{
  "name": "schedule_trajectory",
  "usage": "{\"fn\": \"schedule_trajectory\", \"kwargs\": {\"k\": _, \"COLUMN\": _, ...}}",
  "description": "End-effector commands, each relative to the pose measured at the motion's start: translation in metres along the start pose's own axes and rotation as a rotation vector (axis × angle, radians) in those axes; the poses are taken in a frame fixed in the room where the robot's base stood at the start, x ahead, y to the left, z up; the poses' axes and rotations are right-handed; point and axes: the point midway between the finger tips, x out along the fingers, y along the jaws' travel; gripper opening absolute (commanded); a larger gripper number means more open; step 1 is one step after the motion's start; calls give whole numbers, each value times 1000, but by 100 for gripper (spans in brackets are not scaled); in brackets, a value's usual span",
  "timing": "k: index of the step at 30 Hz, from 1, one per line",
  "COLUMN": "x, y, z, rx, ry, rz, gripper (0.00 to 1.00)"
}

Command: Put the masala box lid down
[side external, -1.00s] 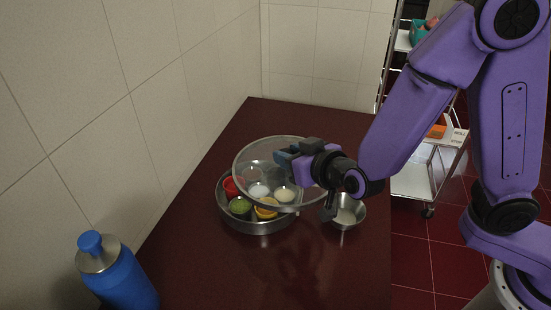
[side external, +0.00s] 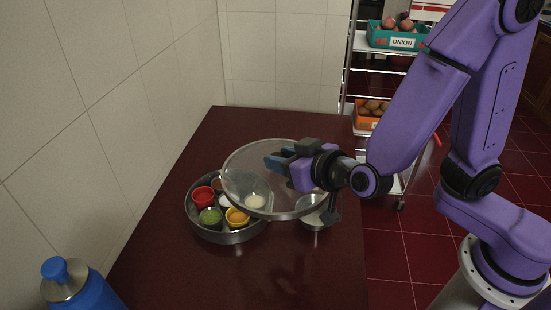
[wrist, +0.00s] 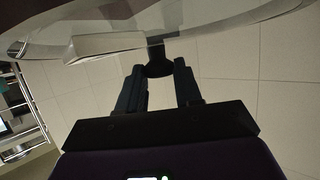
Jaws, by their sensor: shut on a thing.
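The masala box lid (side external: 240,165) is a clear round disc with a metallic rim, held tilted above the counter in the side view. Its rim also shows across the top of the wrist view (wrist: 225,30). My gripper (side external: 278,161) is shut on the lid; in the wrist view its two fingers (wrist: 160,85) close around a dark knob. The masala box (side external: 233,238) is a round steel tin under and left of the lid. It holds small cups with red, green and yellow contents. The lid overlaps its right part in the picture, so some cups show only through it.
A small steel bowl (side external: 318,213) stands right of the box, partly behind the lid and my wrist. A blue bottle (side external: 82,287) stands at the front left. The dark red counter (side external: 275,275) is clear in front, with bare room at the back. A tiled wall bounds the left.

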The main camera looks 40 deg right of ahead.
Motion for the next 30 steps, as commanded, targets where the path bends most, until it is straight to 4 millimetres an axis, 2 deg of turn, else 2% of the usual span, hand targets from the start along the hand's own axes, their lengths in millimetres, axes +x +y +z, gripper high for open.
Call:
{"fn": "schedule_trajectory", "kwargs": {"k": 6, "x": -4, "y": 5, "z": -1, "rx": 0, "ry": 0, "rz": 2, "gripper": 0}}
{"fn": "schedule_trajectory", "kwargs": {"k": 11, "x": 12, "y": 21, "z": -5, "rx": 5, "ry": 0, "rz": 18, "gripper": 0}}
{"fn": "schedule_trajectory", "kwargs": {"k": 14, "x": 33, "y": 42, "z": -7, "rx": 10, "ry": -1, "rz": 32, "gripper": 0}}
{"fn": "schedule_trajectory", "kwargs": {"k": 20, "x": 76, "y": 96, "z": -5, "rx": 17, "ry": -3, "rz": 52, "gripper": 0}}
{"fn": "schedule_trajectory", "kwargs": {"k": 24, "x": 100, "y": 138, "z": 5, "rx": 21, "ry": -5, "rz": 61, "gripper": 0}}
{"fn": "schedule_trajectory", "kwargs": {"k": 30, "x": 122, "y": 194, "z": 24, "rx": 27, "ry": -6, "rz": 69, "gripper": 0}}
